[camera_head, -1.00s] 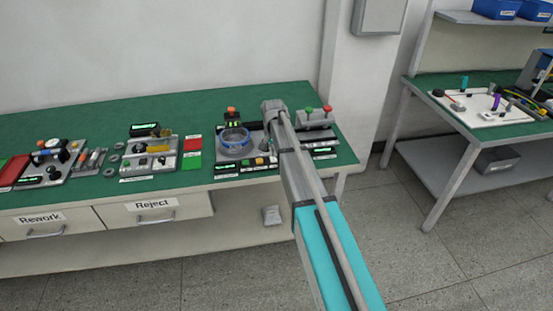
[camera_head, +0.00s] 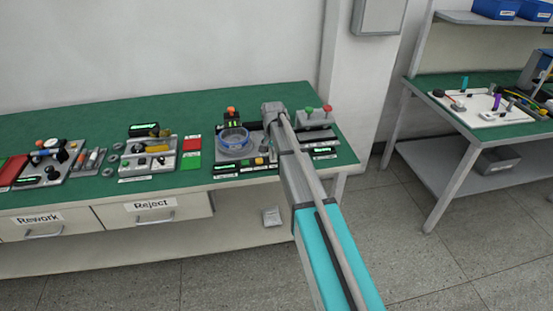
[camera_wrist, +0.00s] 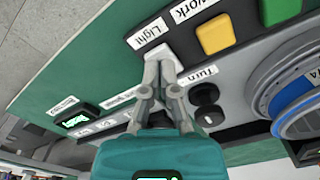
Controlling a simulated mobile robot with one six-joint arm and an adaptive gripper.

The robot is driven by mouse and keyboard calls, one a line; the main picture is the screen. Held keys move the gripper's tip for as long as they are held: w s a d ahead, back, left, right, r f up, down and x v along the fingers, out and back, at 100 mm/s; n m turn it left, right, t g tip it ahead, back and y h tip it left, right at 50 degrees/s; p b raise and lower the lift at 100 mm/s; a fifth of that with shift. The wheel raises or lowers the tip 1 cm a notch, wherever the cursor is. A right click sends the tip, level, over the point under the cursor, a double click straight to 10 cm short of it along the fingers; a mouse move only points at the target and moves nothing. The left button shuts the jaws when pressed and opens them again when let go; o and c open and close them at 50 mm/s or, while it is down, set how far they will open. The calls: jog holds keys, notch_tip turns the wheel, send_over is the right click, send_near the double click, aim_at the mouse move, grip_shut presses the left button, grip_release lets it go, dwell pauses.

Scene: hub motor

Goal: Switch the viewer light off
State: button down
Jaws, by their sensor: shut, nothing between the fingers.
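My gripper (camera_wrist: 164,56) is shut and empty in the wrist view, with its fingertips together right beside the label "Light" (camera_wrist: 149,32) on the grey station. A switch at that label is mostly hidden by the fingertips; I cannot tell its position or whether they touch it. A yellow button (camera_wrist: 216,34) by a "work" label and a black knob (camera_wrist: 206,95) by a "Turn" label sit to the right. In the head view, my arm covers the gripper and part of the station with the blue ring (camera_head: 233,137).
The blue ring (camera_wrist: 296,103) lies at the right of the wrist view. Red and green buttons (camera_head: 318,110) stand on a grey box at the right of the green bench (camera_head: 75,117). Drawers labelled Rework and Reject (camera_head: 150,205) are below. Another bench (camera_head: 455,82) stands to the right.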

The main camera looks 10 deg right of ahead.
aim_at(273, 160)
jog(key=shift+f+b, duration=0.6)
jog(key=shift+f, duration=0.05)
dwell(0.5)
jog(key=shift+r, duration=0.15)
jog(key=shift+r+p, duration=3.4)
jog(key=shift+p, duration=0.15)
jog(key=s+d+n, duration=0.1)
jog(key=s+n, duration=0.5)
jog(key=s, duration=2.3)
jog(key=shift+d, duration=0.15)
